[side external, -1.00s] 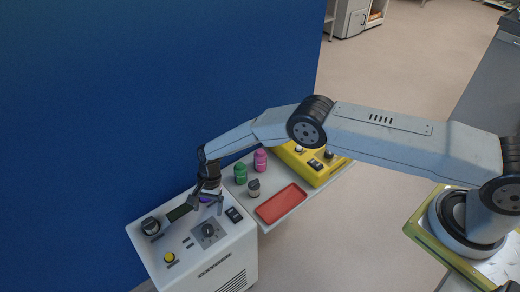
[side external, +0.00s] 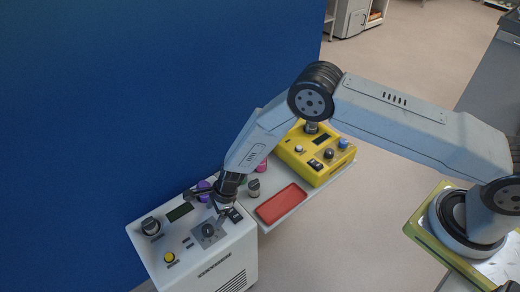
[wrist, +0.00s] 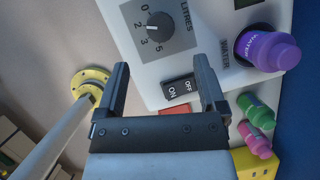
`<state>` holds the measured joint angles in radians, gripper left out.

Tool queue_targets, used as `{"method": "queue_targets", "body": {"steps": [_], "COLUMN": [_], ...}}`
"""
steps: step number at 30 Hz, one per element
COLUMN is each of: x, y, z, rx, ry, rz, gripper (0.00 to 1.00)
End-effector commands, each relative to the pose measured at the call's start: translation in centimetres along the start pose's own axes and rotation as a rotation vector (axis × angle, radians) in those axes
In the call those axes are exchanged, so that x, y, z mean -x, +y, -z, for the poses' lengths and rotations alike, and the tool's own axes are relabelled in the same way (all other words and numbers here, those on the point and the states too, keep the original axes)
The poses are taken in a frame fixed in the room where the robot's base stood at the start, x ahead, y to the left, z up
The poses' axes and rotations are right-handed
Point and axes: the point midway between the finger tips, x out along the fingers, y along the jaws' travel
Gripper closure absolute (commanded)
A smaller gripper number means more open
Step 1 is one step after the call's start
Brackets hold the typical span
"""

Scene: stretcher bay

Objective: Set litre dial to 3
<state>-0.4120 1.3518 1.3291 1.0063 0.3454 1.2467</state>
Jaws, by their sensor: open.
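The litre dial is a dark knob (wrist: 160,25) on a grey plate marked LITRES, with numbers around it, on the white machine. A pale pointer mark seems to face left, towards the 2, but it is small. In the side external view the knob (side external: 208,230) sits on the machine's top. My gripper (side external: 224,205) is above the machine, just behind and right of the dial. In the wrist view my gripper (wrist: 163,75) is open and empty, its fingers short of the dial, with the ON/OFF switch between them.
A purple WATER container (wrist: 272,52) stands on the machine by the dial. A yellow button (side external: 170,257) and a dark round knob (side external: 151,226) are on the same machine. A red tray (side external: 282,203) and yellow device (side external: 316,155) are on the shelf to the right.

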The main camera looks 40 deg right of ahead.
Motion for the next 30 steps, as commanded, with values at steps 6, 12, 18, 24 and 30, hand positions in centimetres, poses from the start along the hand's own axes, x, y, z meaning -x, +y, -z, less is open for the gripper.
{"method": "queue_targets", "body": {"steps": [6, 12, 18, 24, 30], "x": [-0.2, -1.2, -2.8, -4.7, -6.4], "y": [0.0, 0.0, 0.1, 0.1, 0.0], "z": [0.0, 0.0, 0.0, 0.0, -0.1], "rx": [0.002, 0.002, 0.004, 0.005, 0.004], "ry": [-0.001, -0.001, -0.001, -0.001, -0.002], "rz": [-0.001, -0.002, -0.003, -0.003, -0.002], "gripper": [0.10, 0.10, 0.10, 0.10, 0.10]}}
